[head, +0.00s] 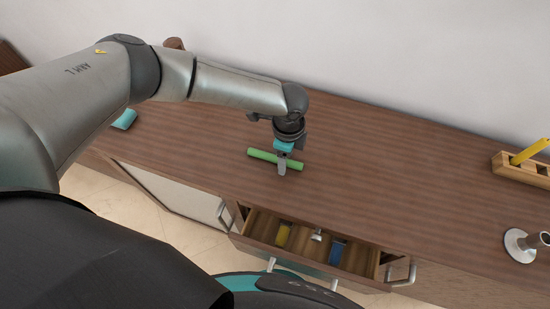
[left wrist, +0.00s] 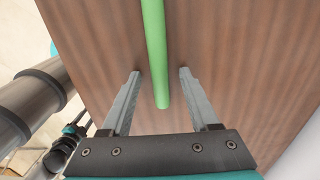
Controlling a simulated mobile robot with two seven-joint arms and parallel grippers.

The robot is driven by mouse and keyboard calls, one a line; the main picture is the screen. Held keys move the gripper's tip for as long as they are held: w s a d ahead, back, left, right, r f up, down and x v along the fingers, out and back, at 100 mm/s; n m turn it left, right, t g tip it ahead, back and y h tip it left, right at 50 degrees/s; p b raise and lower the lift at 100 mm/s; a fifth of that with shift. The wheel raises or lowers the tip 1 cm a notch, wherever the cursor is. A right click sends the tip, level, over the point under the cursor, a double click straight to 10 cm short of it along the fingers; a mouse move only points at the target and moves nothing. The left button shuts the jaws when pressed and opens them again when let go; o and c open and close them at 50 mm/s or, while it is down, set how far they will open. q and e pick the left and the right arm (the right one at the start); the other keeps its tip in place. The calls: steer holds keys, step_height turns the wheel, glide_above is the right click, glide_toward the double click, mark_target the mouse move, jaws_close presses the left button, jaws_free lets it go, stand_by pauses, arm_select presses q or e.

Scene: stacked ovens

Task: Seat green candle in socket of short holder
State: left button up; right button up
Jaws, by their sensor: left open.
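The green candle (head: 262,155) lies flat on the wooden cabinet top. My left gripper (head: 282,170) is over it, pointing down, with its fingers open. In the left wrist view the candle (left wrist: 155,50) runs between the two open fingers of the gripper (left wrist: 160,72), with a gap on each side, and one candle end shows there. A silver metal holder (head: 520,246) with a round base and a dark opening at its top stands at the right edge, partly cut off. I cannot tell whether it is the short one. My right gripper is not in view.
A wooden rack (head: 513,173) holding a yellow candle (head: 530,151) is at the far right. An open drawer (head: 262,226) at the front contains several small items. A teal object (head: 125,119) lies at the left. The cabinet top (head: 400,185) between candle and holder is clear.

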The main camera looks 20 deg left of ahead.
arm_select(q)
jaws_close()
stand_by(0.5)
